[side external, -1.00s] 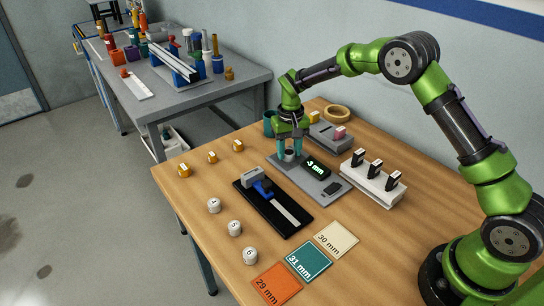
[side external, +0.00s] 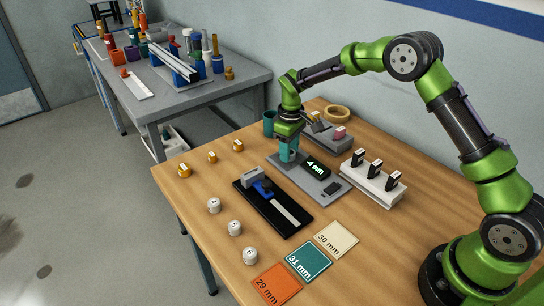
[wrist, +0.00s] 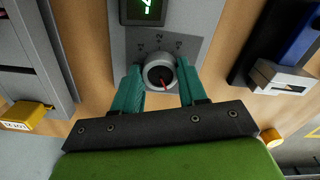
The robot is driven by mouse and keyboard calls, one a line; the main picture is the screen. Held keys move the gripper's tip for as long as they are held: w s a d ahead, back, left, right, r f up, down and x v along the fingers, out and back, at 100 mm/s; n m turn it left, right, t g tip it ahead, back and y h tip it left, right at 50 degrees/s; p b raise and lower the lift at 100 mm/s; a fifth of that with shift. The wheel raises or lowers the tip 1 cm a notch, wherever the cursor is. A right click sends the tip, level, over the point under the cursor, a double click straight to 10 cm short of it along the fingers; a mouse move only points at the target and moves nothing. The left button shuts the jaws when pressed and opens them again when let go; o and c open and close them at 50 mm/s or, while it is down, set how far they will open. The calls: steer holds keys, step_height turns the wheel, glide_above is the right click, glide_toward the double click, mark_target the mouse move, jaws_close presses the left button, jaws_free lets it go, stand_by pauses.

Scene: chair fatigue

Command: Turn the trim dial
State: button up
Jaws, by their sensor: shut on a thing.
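The trim dial (wrist: 160,73) is a round grey knob with a red pointer line, set on a grey panel (wrist: 190,18) with small marks around it. My gripper (wrist: 162,84) is shut on the dial, with one teal finger on each side of it in the wrist view. In the side external view my gripper (side external: 288,155) points down at the panel and hides the dial. The dark display (side external: 316,167) beside it reads -4 mm in green. In the wrist view only part of the display (wrist: 146,8) shows.
A black fixture with a blue slide (side external: 263,187) lies in front of the panel. A white rack (side external: 373,185) with several black items stands to the right. Several white numbered cylinders and yellow pieces stand nearby. Cards (side external: 308,261) marked 29, 31 and 30 mm lie at the front.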

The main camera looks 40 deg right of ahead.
steer(key=shift+r, duration=0.1)
stand_by(0.4)
steer(key=o, duration=1.1)
steer(key=shift+c, duration=0.2)
step_height(320, 180, up, 17)
